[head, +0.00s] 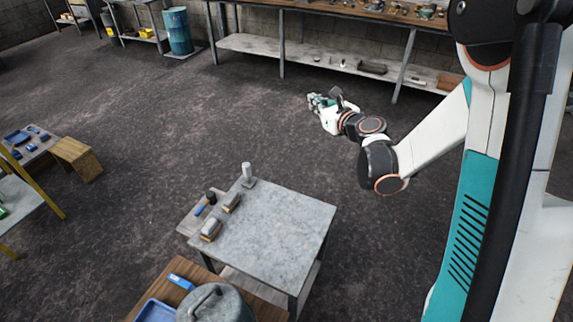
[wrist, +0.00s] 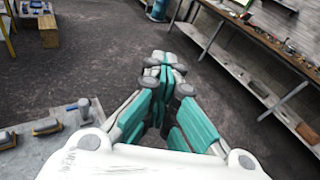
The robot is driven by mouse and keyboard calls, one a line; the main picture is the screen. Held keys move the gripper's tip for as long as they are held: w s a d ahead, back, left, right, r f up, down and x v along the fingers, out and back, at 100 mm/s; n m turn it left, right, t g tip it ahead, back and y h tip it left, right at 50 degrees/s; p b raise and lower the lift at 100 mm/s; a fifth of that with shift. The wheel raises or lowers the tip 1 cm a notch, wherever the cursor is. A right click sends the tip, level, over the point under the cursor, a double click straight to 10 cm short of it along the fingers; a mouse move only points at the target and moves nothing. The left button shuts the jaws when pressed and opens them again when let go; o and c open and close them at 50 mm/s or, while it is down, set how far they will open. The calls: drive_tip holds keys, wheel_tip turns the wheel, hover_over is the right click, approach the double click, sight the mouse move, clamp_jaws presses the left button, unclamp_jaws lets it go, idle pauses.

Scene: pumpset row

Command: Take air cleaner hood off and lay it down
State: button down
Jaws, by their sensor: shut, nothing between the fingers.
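A rounded grey-green cover with a handle on top (head: 215,306), which looks like the air cleaner hood, is at the bottom edge of the head view. The frame cuts it off, so I cannot tell what it sits on. My gripper (head: 313,101) is held out over open floor, far beyond the cover and the grey-topped table. In the wrist view its teal fingers (wrist: 165,68) are together with nothing between them. The cover does not show in the wrist view.
The grey-topped table (head: 285,235) holds two brushes or blocks (head: 211,229) and an upright grey piece (head: 248,175) at its far-left side; most of its top is bare. A blue tray (head: 157,311) lies beside the cover. A long workbench (head: 345,12) stands behind.

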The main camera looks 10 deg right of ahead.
drive_tip(key=s+a+f+n+g+y+b, duration=0.2)
drive_tip(key=s+a+f+n+g, duration=0.1)
drive_tip(key=f, duration=0.4)
drive_tip(key=s+a+f+n+g+y+b, duration=0.1)
drive_tip(key=s+a+f+n+g+b, duration=0.1)
drive_tip(key=s+a+f+n+g, duration=0.2)
wheel_tip(320, 180, down, 4)
drive_tip(key=a+n+g, duration=0.1)
drive_tip(key=a+n, duration=0.1)
drive_tip(key=n, duration=0.1)
drive_tip(key=shift+s+a+f+g+y, duration=0.2)
drive_tip(key=shift+s+a+g+y, duration=0.1)
drive_tip(key=shift+y, duration=0.1)
drive_tip(key=shift+f, duration=0.1)
wheel_tip(320, 180, down, 7)
drive_tip(key=b, duration=0.4)
drive_tip(key=shift+w+f, duration=0.1)
drive_tip(key=c, duration=1.9)
unclamp_jaws()
